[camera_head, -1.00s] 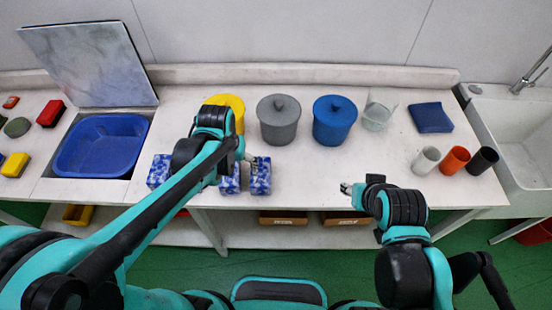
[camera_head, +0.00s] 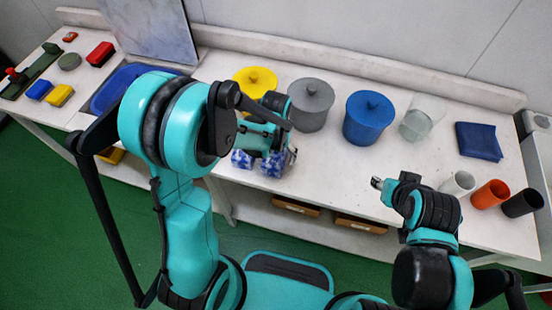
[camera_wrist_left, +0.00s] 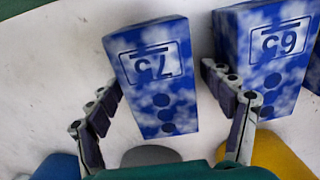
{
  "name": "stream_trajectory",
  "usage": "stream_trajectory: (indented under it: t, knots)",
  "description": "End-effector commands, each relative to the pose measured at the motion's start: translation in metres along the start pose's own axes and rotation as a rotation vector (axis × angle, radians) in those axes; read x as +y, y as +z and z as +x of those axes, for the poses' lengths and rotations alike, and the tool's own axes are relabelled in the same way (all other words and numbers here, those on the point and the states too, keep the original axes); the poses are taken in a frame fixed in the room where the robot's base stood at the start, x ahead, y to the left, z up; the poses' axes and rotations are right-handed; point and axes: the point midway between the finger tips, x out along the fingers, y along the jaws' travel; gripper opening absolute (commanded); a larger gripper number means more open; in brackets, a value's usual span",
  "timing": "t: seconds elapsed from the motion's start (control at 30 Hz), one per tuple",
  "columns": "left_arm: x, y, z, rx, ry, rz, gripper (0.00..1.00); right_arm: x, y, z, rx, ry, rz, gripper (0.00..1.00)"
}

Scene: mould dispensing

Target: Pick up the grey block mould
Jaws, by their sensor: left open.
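Blue-and-white marbled block moulds (camera_head: 272,166) stand at the table's front edge; none in view looks plainly grey. In the left wrist view one block marked 75 (camera_wrist_left: 155,50) lies between the two spread fingers of my left gripper (camera_wrist_left: 165,85). I see no finger closed on it.
Lidded yellow (camera_head: 255,80), grey (camera_head: 311,103) and blue (camera_head: 369,117) pots stand behind the blocks, with a clear beaker (camera_head: 421,117) to their right. White, orange (camera_head: 490,194) and black cups stand at the right. A blue tub (camera_head: 118,84) is at the left.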

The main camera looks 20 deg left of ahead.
Motion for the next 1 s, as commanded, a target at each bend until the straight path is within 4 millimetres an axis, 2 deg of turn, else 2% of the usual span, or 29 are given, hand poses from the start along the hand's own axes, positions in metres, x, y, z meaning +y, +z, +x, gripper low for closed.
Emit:
stream_trajectory:
  t: [0.23,0.27,0.5,0.57,0.87,1.0]
  knots:
    - [0.000,0.000,0.002,0.000,0.000,0.000,0.81,0.000,0.000,0.000,0.000,0.000,0.000,0.40]
    - [0.000,0.000,0.002,0.000,0.000,0.000,0.76,0.000,0.000,0.000,0.000,0.000,0.000,0.40]
    - [0.000,0.000,0.002,0.000,0.000,0.000,0.12,0.000,0.000,0.000,0.000,0.000,0.000,0.40]
    - [0.000,0.000,0.002,0.000,0.000,0.000,0.00,0.000,0.000,0.000,0.000,0.000,0.000,0.40]
    - [0.000,0.000,0.000,0.000,0.000,0.000,0.00,0.000,-0.001,-0.001,0.000,0.000,0.000,0.40]
    - [0.000,0.000,-0.009,0.000,0.000,0.000,0.00,0.000,-0.003,-0.004,0.000,0.000,0.000,0.40]
